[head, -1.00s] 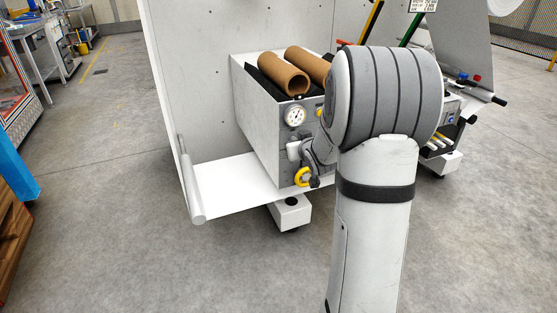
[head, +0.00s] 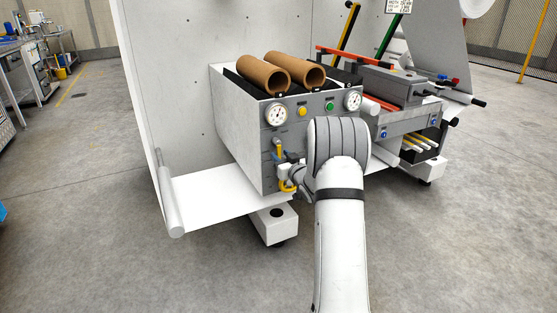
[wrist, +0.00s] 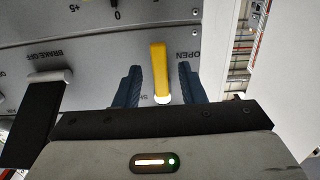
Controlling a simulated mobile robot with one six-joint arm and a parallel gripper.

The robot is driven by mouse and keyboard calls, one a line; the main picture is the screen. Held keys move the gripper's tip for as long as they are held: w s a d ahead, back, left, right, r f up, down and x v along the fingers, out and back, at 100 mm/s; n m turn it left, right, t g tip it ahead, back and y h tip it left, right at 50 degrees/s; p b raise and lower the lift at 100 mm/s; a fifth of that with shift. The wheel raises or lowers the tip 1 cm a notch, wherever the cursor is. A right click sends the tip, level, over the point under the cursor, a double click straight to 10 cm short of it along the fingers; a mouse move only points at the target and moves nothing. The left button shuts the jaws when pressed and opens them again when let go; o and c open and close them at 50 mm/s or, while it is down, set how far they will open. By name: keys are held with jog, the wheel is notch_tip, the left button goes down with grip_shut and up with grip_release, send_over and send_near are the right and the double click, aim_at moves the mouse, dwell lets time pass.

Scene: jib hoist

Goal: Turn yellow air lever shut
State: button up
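The yellow air lever (wrist: 158,70) is a straight bar on the grey panel in the wrist view, with the word OPEN beside it. Another label by its lower end is partly hidden. My gripper (wrist: 159,80) is open, with one dark blue finger on each side of the lever and visible gaps between. In the head view the lever (head: 278,146) shows small below the left gauge, with my gripper (head: 283,158) at it, mostly hidden by my arm.
A yellow curved part (head: 286,186) hangs lower on the cabinet front. A black handle (wrist: 42,115) under the BRAKE OFF label is left in the wrist view. Gauges (head: 276,114) and cardboard rolls (head: 262,74) are above. A white shelf (head: 215,203) juts out left; the floor in front is clear.

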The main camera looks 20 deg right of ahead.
jog(key=shift+w, duration=0.4)
jog(key=shift+c, duration=0.5)
grip_shut()
